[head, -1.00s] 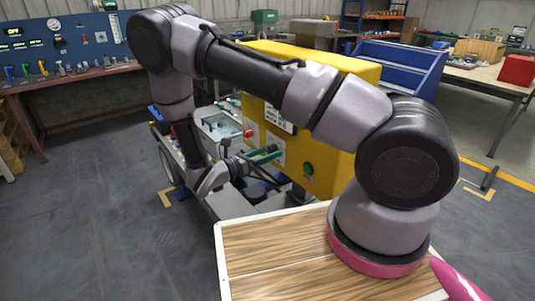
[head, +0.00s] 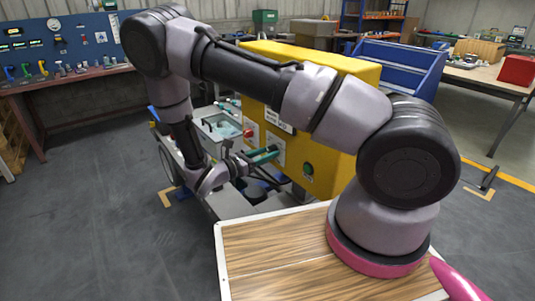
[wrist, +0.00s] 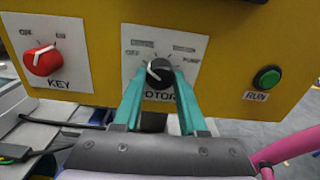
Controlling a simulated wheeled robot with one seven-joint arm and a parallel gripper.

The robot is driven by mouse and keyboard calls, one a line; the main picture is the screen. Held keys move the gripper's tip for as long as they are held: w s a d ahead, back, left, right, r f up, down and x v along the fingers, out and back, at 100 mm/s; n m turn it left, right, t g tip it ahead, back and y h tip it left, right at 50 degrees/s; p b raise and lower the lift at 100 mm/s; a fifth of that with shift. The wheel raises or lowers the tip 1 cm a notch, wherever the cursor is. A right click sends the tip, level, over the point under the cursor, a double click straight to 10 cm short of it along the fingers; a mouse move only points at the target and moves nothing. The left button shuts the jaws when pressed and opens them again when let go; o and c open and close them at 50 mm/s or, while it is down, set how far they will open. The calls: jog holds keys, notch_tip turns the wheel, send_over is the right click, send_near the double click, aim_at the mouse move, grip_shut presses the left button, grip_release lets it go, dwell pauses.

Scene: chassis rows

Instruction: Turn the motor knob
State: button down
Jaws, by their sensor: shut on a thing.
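The motor knob (wrist: 158,71) is a small black dial with a white pointer line, on a white plate marked MOTOR in the wrist view. The plate (wrist: 165,38) sits on a yellow control box (head: 345,75). My gripper (wrist: 161,70) has two teal fingers, one on each side of the knob, and is shut on it. The pointer looks tilted to the upper left. In the head view my gripper (head: 264,154) reaches the box front, and the knob itself cannot be made out there.
A red KEY knob (wrist: 42,60) is left of the motor knob. A green RUN button (wrist: 267,78) is to its right. A wood-topped surface (head: 270,250) with a white rim is in front. A blue rack (head: 400,70) stands behind the box.

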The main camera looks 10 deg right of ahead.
jog(key=m, duration=0.6)
jog(key=shift+w, duration=0.1)
jog(key=m, duration=0.6)
jog(key=shift+a+r+m, duration=0.1)
jog(key=shift+m, duration=0.2)
jog(key=m, duration=0.6)
jog(key=shift+w, duration=0.1)
jog(key=m, duration=0.6)
jog(key=shift+r, duration=0.15)
jog(key=shift+c, duration=2.3)
grip_release()
jog(key=shift+m, duration=0.3)
